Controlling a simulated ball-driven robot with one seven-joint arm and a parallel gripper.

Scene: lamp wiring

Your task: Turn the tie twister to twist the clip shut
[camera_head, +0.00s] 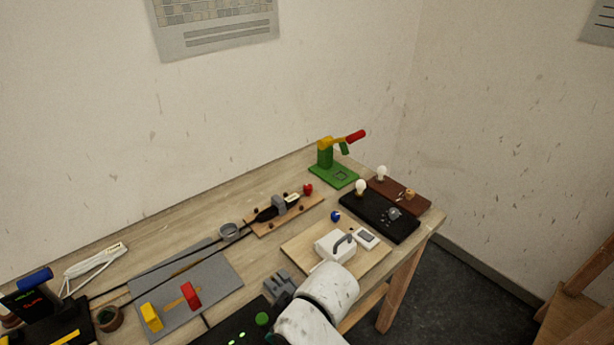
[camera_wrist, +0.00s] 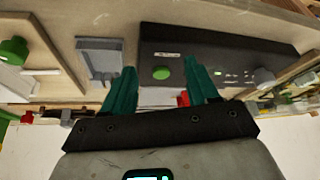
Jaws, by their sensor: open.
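My gripper (camera_wrist: 160,88) is open in the wrist view, its two teal fingers apart with nothing held between them. Beyond the fingers is a black box with a green button (camera_wrist: 161,73). In the head view my white arm reaches in at the bottom and the gripper itself is not clearly seen. I cannot surely tell which part is the tie twister or the clip. A wooden fixture (camera_head: 258,228) carries a black cable with a grey block (camera_head: 279,203) around it. A red knob (camera_head: 308,188) is at its far right end.
The black box (camera_head: 235,328) and a grey bracket (camera_head: 277,291) lie near my arm. A board with a white box (camera_head: 333,246) is right of the fixture. A green press (camera_head: 326,157) and bulb boards (camera_head: 385,222) stand farther back. A grey mat (camera_head: 215,271) lies left.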

